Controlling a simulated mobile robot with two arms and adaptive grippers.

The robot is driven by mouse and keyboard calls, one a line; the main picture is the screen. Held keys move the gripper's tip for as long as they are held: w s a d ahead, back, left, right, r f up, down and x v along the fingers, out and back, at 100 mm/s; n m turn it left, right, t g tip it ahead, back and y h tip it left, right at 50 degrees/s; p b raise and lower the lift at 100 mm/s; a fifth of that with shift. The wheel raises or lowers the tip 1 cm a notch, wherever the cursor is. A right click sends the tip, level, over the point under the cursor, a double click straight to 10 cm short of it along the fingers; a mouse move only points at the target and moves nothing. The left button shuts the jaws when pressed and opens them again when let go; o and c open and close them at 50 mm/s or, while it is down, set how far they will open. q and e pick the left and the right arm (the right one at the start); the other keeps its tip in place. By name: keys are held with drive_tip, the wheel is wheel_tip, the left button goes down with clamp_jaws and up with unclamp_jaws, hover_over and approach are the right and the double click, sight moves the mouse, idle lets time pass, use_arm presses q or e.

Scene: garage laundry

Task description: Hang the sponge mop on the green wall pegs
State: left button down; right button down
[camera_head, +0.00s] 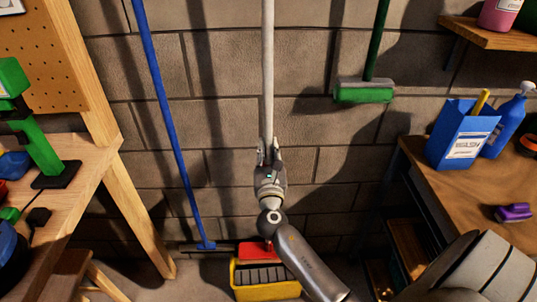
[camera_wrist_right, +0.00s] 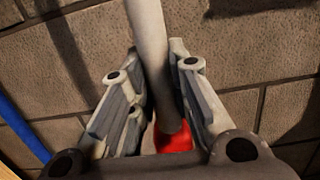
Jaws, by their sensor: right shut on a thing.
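My right gripper (camera_head: 269,160) is shut around a pale pole (camera_head: 267,60), which runs up out of the head view, close to the wall. In the right wrist view the pole (camera_wrist_right: 148,40) passes between the fingers (camera_wrist_right: 160,105), with a red part (camera_wrist_right: 173,140) beyond its lower end. A red block (camera_head: 256,250), probably the mop head on this pole, shows below my wrist; the join is hidden by my arm. No green wall pegs can be made out. My left gripper is not in view.
A blue-handled tool (camera_head: 165,90) leans at left; a green-headed one (camera_head: 363,92) hangs off the floor at right. A yellow bucket (camera_head: 265,289) stands below. A wooden workbench (camera_head: 75,165) is at left, a table (camera_head: 440,190) with a blue box (camera_head: 462,130) at right.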

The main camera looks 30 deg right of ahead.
drive_tip(key=shift+f+b+x, duration=0.2)
drive_tip(key=shift+b+x, duration=0.05)
drive_tip(key=shift+x, duration=0.95)
drive_tip(key=shift+f+b+x, duration=0.2)
drive_tip(key=shift+f+x, duration=0.05)
drive_tip(key=shift+x, duration=1)
drive_tip(key=shift+w, duration=0.1)
